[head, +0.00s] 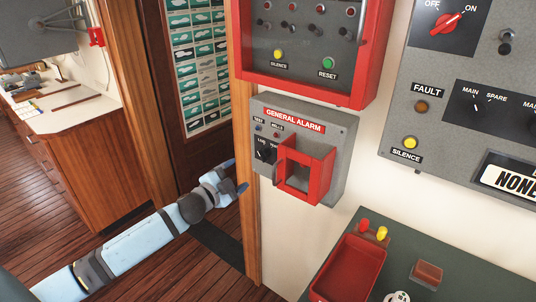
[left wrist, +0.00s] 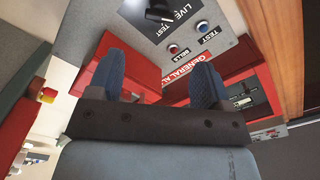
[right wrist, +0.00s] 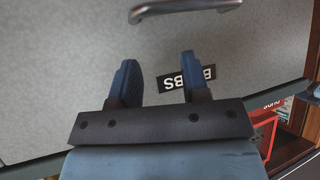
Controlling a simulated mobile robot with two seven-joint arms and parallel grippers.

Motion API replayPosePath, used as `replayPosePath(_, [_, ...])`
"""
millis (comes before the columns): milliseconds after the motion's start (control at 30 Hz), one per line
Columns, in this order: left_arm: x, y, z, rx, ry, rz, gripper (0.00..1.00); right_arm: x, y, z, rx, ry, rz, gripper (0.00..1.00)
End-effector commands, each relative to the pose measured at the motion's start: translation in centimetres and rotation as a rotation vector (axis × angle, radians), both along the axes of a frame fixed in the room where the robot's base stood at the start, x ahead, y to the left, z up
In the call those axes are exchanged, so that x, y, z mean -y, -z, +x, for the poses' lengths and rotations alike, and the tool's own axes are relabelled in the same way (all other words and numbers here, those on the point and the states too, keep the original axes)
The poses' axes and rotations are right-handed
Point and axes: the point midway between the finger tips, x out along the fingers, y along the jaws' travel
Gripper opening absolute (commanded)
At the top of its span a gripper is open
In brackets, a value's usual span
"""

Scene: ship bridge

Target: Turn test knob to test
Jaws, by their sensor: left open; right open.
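The grey general alarm box (head: 338,160) hangs on the wall, with a black knob (head: 265,150) at its left side by the LIVE and TEST labels. The knob also shows at the top edge of the left wrist view (left wrist: 158,14), partly cut off; I cannot tell which label it points to. My left gripper (head: 237,176) is open and empty, just left of and below the knob, apart from it. Its two blue fingers (left wrist: 158,75) show the panel between and beyond them. My right gripper (right wrist: 158,68) is open and empty before a grey surface, outside the head view.
A red square guard (head: 305,170) juts from the alarm box beside the knob. A red-framed panel (head: 305,90) is above, and a grey control panel (head: 470,65) at right. A red tray (head: 350,265) sits below. A metal handle (right wrist: 185,8) is before my right gripper.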

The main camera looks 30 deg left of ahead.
Motion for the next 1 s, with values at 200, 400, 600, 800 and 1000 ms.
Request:
replayPosePath(200, [0.3, -0.3, 4.0, 0.002, 0.0, 0.0, 0.72, 0.1, -0.3, -0.3, -0.007, -0.001, -0.003, 0.43])
replayPosePath(400, [0.7, -0.3, 7.8, 0.001, 0.0, -0.002, 0.72, 0.1, -0.9, 0.0, -0.001, 0.0, -0.003, 0.43])
replayPosePath(600, [0.9, -0.2, 10.8, 0.001, -0.001, -0.002, 0.72, 0.1, -1.5, 0.1, 0.004, 0.001, -0.001, 0.43])
replayPosePath(800, [1.0, 0.0, 12.2, -0.002, 0.001, -0.001, 0.72, 0.1, -1.7, 0.2, 0.006, 0.003, 0.001, 0.43])
replayPosePath(1000, [1.0, 0.0, 12.3, -0.002, 0.001, -0.001, 0.72, 0.1, -1.6, 0.2, 0.005, 0.003, 0.001, 0.43])
